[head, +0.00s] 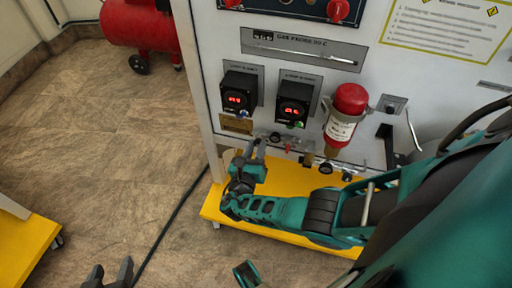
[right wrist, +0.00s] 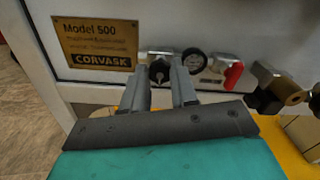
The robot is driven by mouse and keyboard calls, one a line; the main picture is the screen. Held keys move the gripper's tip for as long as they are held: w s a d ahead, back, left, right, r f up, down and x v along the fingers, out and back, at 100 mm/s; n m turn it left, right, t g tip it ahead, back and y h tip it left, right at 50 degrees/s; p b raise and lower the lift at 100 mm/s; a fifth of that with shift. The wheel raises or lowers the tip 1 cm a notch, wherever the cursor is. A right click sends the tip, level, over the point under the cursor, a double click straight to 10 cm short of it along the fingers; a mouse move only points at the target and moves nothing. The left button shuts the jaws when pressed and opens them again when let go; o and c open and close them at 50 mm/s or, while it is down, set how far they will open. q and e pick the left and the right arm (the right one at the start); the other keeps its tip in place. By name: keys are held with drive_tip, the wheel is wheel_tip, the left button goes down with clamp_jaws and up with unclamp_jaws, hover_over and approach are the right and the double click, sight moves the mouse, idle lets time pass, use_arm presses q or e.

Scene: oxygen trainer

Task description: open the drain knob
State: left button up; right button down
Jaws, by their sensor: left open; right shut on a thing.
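The drain knob (right wrist: 159,70) is a small dark knob with a pale round base on the white panel's lower edge, seen between my right fingertips in the right wrist view. My right gripper (right wrist: 160,82) is shut on it, one grey finger on each side. In the head view, my right gripper (head: 255,148) is at the panel's lower left corner, below the brass plate, and its fingers hide the knob. My left gripper (head: 108,274) is open and empty over the floor at the bottom left, far from the panel.
Right of the knob are a round gauge (right wrist: 194,61), a red-handled valve (right wrist: 233,73) and a brass fitting (right wrist: 284,88). The brass Model 500 plate (right wrist: 96,43) is up left. A yellow base (head: 276,222) lies below. The tiled floor (head: 110,130) is mostly clear.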

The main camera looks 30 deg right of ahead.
drive_tip(key=c, duration=0.9)
unclamp_jaws()
use_arm(q)
drive_tip(key=shift+r, duration=0.1)
drive_tip(key=shift+a, duration=0.1)
